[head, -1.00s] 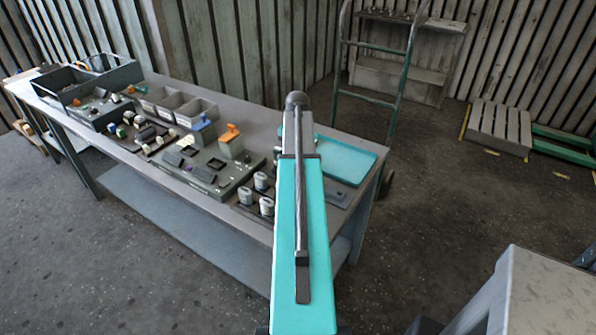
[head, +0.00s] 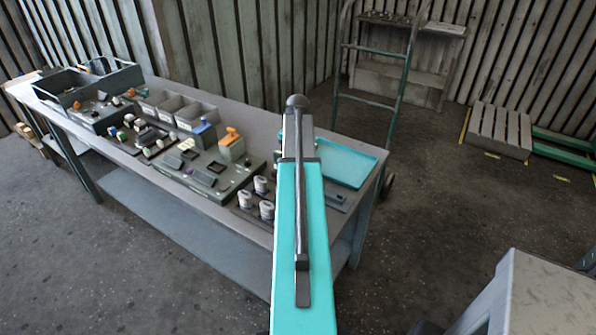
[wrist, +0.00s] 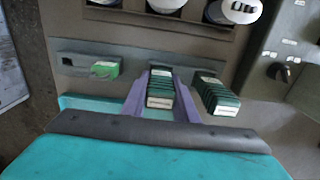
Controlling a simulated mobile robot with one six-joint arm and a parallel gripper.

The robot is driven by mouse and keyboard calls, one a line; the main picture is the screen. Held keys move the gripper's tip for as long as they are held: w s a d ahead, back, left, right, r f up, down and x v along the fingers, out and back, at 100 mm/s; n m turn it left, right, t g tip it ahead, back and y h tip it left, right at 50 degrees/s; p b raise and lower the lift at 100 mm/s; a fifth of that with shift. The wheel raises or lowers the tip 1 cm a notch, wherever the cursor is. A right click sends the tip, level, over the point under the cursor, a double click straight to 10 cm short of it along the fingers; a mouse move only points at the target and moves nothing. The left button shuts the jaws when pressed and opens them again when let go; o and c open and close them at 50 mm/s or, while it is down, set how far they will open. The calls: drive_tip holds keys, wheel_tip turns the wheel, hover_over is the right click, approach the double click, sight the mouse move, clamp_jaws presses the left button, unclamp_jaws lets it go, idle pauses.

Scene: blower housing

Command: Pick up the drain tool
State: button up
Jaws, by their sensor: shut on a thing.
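In the wrist view my gripper (wrist: 184,82) shows as two dark, green-ridged fingers at mid-frame. They are shut on the right side of a purple, fork-like piece, which I take to be the drain tool (wrist: 188,105). The left finger sits inside its opening and the right finger outside it. The lower part of the purple piece is hidden behind the dark bar and teal body in the foreground. I cannot tell whether it is clear of the surface. In the head view my own teal arm hides the gripper and the tool.
A teal tray (head: 345,163) lies at the bench's right end. White-topped jars (head: 262,185) stand left of my arm. A grey block with an orange part (head: 230,142) and grey bins (head: 195,115) are further left. A knob (wrist: 278,72) shows at right in the wrist view.

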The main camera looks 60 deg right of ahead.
drive_tip(key=shift+r, duration=0.1)
wheel_tip(320, 180, up, 8)
drive_tip(key=b, duration=0.3)
drive_tip(key=shift+r, duration=0.95)
idle(0.4)
